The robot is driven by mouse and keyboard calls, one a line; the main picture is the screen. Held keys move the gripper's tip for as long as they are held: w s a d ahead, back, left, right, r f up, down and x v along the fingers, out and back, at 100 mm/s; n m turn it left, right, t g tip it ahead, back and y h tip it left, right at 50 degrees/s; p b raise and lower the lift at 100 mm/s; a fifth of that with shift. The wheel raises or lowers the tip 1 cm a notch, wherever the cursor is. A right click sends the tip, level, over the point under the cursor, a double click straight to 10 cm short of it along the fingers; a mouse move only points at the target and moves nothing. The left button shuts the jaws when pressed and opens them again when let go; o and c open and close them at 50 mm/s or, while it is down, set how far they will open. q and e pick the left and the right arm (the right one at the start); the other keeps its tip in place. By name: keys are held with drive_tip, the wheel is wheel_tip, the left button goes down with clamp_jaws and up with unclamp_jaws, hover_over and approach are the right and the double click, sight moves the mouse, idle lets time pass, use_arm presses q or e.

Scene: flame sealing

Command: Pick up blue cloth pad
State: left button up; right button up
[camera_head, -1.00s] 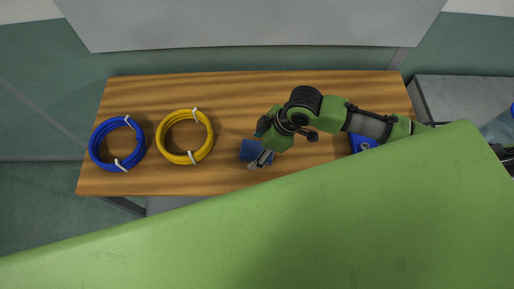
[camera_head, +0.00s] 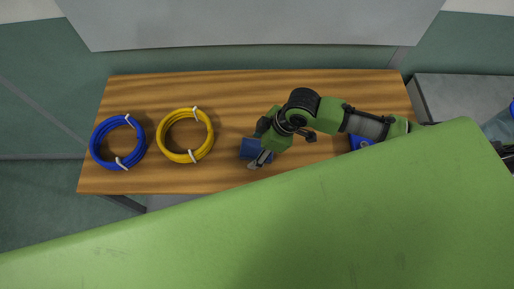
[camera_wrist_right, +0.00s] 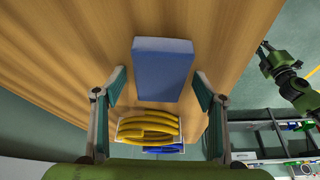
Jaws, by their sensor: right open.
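The blue cloth pad (camera_head: 250,148) lies on the wooden table near its front edge, partly hidden by my right gripper in the head view. In the right wrist view the pad (camera_wrist_right: 163,70) is a plain blue block shape ahead of and between the fingers. My right gripper (camera_head: 257,147) is over the pad, its arm coming in from the right. Its fingers (camera_wrist_right: 160,85) are spread wide on either side, apart from the pad.
A blue hose coil (camera_head: 92,146) and a yellow hose coil (camera_head: 160,137) lie at the left of the table (camera_head: 230,95). A blue object (camera_head: 359,142) lies at the right, partly covered by my arm. The table's back middle is clear.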

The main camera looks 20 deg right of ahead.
sight(252, 148)
drive_tip(key=c, duration=1.2)
drive_tip(key=shift+o, duration=0.2)
drive_tip(key=shift+r+b, duration=0.4)
drive_tip(key=shift+b, duration=0.05)
wheel_tip(252, 148, up, 3)
drive_tip(key=shift+s+r+b, duration=0.1)
drive_tip(key=shift+b, duration=0.55)
drive_tip(key=s+d+r+p, duration=0.4)
drive_tip(key=s+r+p, duration=0.4)
drive_tip(key=s, duration=0.5)
drive_tip(key=shift+d+r, duration=0.15)
drive_tip(key=shift+r, duration=0.6)
